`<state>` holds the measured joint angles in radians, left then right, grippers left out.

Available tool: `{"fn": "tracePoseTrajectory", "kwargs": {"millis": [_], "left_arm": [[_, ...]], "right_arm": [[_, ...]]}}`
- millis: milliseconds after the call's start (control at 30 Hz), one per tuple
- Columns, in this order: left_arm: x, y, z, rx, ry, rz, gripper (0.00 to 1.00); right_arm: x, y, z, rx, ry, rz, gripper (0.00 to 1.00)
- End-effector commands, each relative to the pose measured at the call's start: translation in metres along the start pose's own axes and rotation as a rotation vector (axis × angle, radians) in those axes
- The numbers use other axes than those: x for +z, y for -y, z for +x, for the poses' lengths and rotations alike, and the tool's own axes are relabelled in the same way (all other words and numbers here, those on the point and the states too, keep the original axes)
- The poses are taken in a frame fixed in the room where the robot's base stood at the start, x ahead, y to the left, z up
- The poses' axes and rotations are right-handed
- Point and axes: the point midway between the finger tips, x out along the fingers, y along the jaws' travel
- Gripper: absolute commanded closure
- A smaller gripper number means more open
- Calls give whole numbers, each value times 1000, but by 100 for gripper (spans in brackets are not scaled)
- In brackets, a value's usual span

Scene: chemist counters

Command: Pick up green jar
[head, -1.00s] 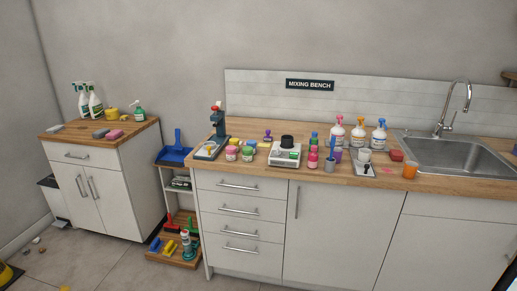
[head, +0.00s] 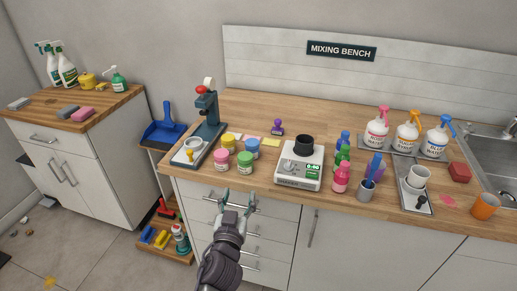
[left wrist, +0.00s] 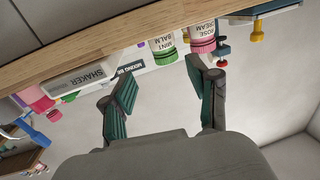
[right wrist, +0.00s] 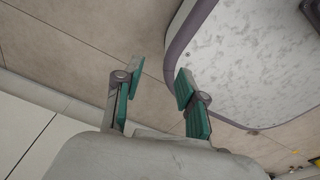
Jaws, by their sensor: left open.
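The green jar (head: 245,162), with a green lid and a white label, stands on the wooden bench top among other jars, near the front edge. In the left wrist view, which is upside down, it is the jar labelled mint balm (left wrist: 163,47), between and beyond the fingers. My left gripper (head: 237,198) is open and empty, in front of the drawers and just short of the bench edge, apart from the jar. It also shows in the left wrist view (left wrist: 162,82). My right gripper (right wrist: 155,82) is open and empty, with floor and a pale rounded surface beyond it.
A pink-lidded jar (head: 221,160), a yellow-lidded jar (head: 228,143) and a blue-lidded jar (head: 251,149) crowd the green one. A press (head: 208,120) stands to the left and a scale (head: 300,168) to the right. The bench's front edge (head: 265,182) lies between gripper and jar.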

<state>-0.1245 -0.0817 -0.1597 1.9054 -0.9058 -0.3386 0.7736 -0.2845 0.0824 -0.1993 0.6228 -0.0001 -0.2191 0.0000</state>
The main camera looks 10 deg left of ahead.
Motion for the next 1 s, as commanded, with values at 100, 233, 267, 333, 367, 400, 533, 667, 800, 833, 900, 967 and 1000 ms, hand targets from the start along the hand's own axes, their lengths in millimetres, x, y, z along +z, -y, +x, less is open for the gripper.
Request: {"fn": "tracePoseTrajectory", "kwargs": {"millis": [100,233,267,333,367,400,533,667,800,833,900,967,1000], "left_arm": [[-11,2,6,-6,-19,-5,40],[-13,2,29,-6,-21,-3,40],[-13,2,35,-6,-20,-3,40],[-13,2,50,-5,-20,-2,40],[-13,2,55,-5,-20,-2,40],[-13,2,63,-5,-19,-2,40],[-12,2,80,-5,-18,-3,40],[-12,2,87,-6,-17,-4,40],[-20,4,102,-6,-18,-2,40],[-22,5,107,-6,-18,-1,40],[-25,6,118,-5,-17,-2,40],[-21,6,126,-5,-17,-3,40],[-21,6,130,-5,-17,-4,40]], "right_arm": [[5,1,-2,-1,7,0,60],[15,3,-8,-4,22,0,60],[18,4,-9,-5,26,0,60],[23,5,-11,-6,34,0,60],[24,5,-12,-6,36,0,60],[26,5,-13,-7,38,0,60],[23,6,-13,-8,35,1,60],[14,6,-14,-8,22,1,60],[6,6,-22,-8,10,2,60],[6,6,-24,-8,10,2,60],[6,6,-28,-8,10,1,60],[6,6,-25,-8,11,1,60],[7,6,-25,-8,12,1,60]]}}
